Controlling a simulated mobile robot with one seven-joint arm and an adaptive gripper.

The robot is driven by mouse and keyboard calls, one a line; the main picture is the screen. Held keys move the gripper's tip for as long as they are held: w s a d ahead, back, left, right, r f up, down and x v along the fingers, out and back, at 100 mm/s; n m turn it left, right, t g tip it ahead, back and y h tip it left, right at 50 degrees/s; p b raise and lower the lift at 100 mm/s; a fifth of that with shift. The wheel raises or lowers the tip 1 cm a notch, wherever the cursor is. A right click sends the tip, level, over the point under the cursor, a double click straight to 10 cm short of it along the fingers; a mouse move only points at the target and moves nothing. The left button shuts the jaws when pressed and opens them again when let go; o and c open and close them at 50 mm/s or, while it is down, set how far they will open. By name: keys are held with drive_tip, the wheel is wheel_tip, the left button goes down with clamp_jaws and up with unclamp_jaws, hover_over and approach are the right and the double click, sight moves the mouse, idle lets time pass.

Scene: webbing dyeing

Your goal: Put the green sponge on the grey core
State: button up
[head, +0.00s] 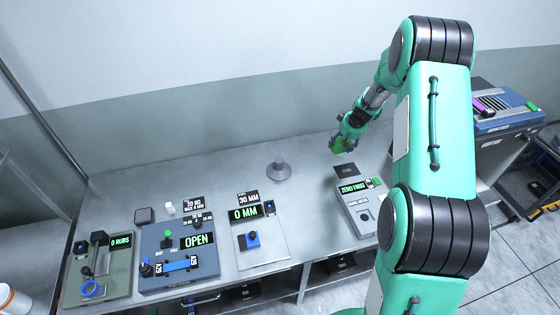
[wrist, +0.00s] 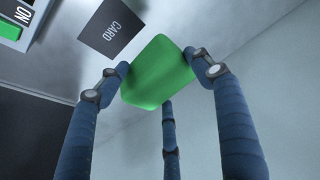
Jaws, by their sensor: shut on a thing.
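The green sponge (wrist: 158,75) is between the blue fingers of my gripper (wrist: 160,78) in the wrist view, and the fingers are shut on it. In the head view my gripper (head: 345,138) holds the sponge (head: 339,145) above the back of the bench, to the right of the grey core. The grey core (head: 279,171) stands on the bench, a cone shape with a wide base and a narrow upright top. Nothing is on it. The wrist view does not show the core.
A dark card plate (head: 347,170) lies near the sponge, behind a scale reading "ZERO FIRST" (head: 359,206). A "0 MM" gauge (head: 250,238), a blue "OPEN" station (head: 178,262) and a green rub tester (head: 98,268) stand to the left. The bench (head: 300,150) around the core is clear.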

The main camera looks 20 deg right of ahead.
drive_tip(key=s+a+r+n+b, duration=0.1)
drive_tip(key=s+a, duration=0.1)
drive_tip(key=a, duration=0.6)
drive_tip(key=s+a+n, duration=0.1)
drive_tip(key=s+a, duration=0.1)
drive_tip(key=a, duration=0.6)
drive_tip(key=shift+s+r+y+b, duration=0.3)
drive_tip(key=shift+r+y+b, duration=0.05)
drive_tip(key=shift+r+y, duration=0.05)
drive_tip(key=shift+n+y, duration=0.3)
drive_tip(key=shift+n, duration=0.6)
drive_tip(key=s+a, duration=0.2)
drive_tip(key=a, duration=0.2)
drive_tip(key=s+a+b, duration=0.1)
drive_tip(key=s+a, duration=0.2)
drive_tip(key=a, duration=0.1)
drive_tip(key=s+a, duration=0.2)
drive_tip(key=a, duration=0.2)
drive_tip(key=shift+s+a+r, duration=0.15)
drive_tip(key=shift+s+a, duration=0.1)
drive_tip(key=shift+s, duration=0.05)
drive_tip(key=shift+w, duration=0.1)
drive_tip(key=p, duration=0.2)
approach(276, 158)
drive_tip(key=shift+w+a, duration=0.25)
drive_tip(key=shift+w, duration=0.6)
drive_tip(key=shift+f, duration=1.75)
drive_tip(key=shift+f, duration=0.2)
